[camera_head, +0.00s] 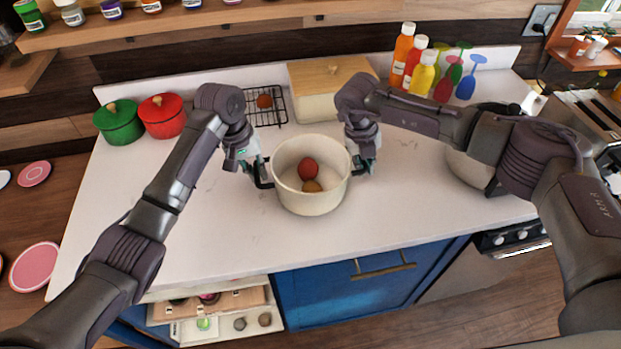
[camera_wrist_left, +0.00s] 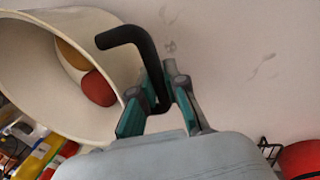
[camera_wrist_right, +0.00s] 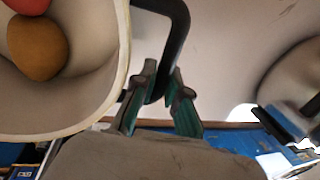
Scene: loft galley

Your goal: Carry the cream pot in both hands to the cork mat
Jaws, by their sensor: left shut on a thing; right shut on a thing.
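The cream pot (camera_head: 312,204) is upright over the middle of the white counter, with a red round item (camera_head: 308,169) and a brown-orange one (camera_head: 312,187) inside. I cannot tell whether its base touches the counter. My left gripper (camera_head: 259,170) is shut on its black left handle, which shows in the left wrist view (camera_wrist_left: 130,38). My right gripper (camera_head: 361,166) is shut on the opposite black handle, which shows in the right wrist view (camera_wrist_right: 178,40). I cannot make out the cork mat in any view.
Green (camera_head: 119,125) and red (camera_head: 162,118) lidded pots stand at the back left. A wire rack (camera_head: 278,105), a wood-lidded box (camera_head: 315,105), bottles (camera_head: 401,55) and coloured glasses (camera_head: 470,78) line the back. The counter (camera_head: 215,225) is clear around the pot's front and left.

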